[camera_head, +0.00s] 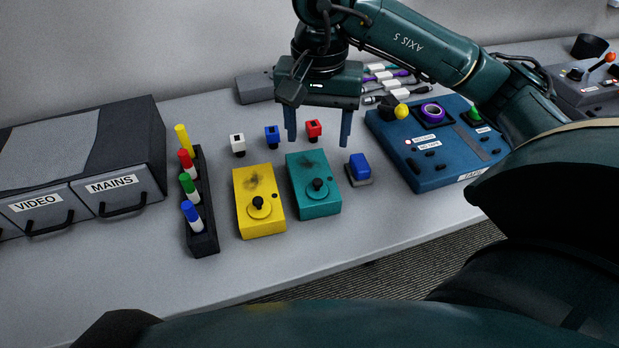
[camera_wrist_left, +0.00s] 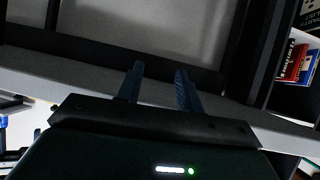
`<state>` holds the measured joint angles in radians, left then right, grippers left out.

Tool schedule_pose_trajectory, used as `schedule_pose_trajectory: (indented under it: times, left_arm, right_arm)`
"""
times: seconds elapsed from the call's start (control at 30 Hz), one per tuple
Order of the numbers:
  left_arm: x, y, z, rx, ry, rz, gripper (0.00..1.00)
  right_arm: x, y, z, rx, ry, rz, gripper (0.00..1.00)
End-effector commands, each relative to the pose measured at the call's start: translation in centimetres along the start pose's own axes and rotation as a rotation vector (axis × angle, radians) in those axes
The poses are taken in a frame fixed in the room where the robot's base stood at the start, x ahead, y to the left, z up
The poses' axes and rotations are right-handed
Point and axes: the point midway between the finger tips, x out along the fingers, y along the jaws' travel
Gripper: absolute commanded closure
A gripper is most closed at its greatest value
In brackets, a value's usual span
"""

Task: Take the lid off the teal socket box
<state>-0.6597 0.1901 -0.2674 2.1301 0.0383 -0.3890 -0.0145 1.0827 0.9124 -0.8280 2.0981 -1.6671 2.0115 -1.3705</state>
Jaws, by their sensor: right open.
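The teal socket box (camera_head: 305,172) sits on the grey table in the middle of the head view. A black knob (camera_head: 317,184) stands on a round piece on its top, toward the near end; this looks like the lid, in place. My right gripper (camera_head: 318,138) hangs above the table with its fingers pointing down, open and empty. It appears above and beyond the box, apart from the knob. My left gripper (camera_wrist_left: 160,72) shows only in the left wrist view, with its fingers apart and nothing between them.
A similar yellow box (camera_head: 246,188) stands left of the teal one, a blue block (camera_head: 359,166) right. White, blue and red plugs (camera_head: 313,128) stand behind. A rack (camera_head: 203,238) of coloured pens and a blue panel (camera_head: 424,178) flank them. The table front is clear.

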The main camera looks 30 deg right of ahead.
Motion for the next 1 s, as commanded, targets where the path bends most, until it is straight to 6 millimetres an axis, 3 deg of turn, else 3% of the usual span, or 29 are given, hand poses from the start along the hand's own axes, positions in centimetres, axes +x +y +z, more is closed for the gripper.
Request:
schedule_pose_trajectory:
  times: [0.1,0.3,0.53,0.8,1.0]
  left_arm:
    - [-0.1,0.2,1.0,-0.013,-0.014,0.003,0.64]
    - [-0.2,0.3,1.1,-0.025,-0.019,0.003,0.64]
    - [-0.2,0.3,0.6,-0.024,-0.014,-0.001,0.64]
    - [-0.4,0.2,0.2,-0.008,-0.016,-0.006,0.64]
    - [-0.3,0.1,0.8,0.001,-0.028,-0.005,0.64]
  right_arm:
    - [2.6,0.0,0.1,0.0,-0.007,0.004,0.38]
    - [5.5,0.0,0.1,0.001,-0.005,0.002,0.38]
    - [7.1,0.0,0.2,0.001,-0.005,0.001,0.38]
    - [10.9,0.0,0.3,0.001,-0.005,0.001,0.38]
    - [11.5,0.0,0.2,0.0,-0.002,-0.002,0.38]
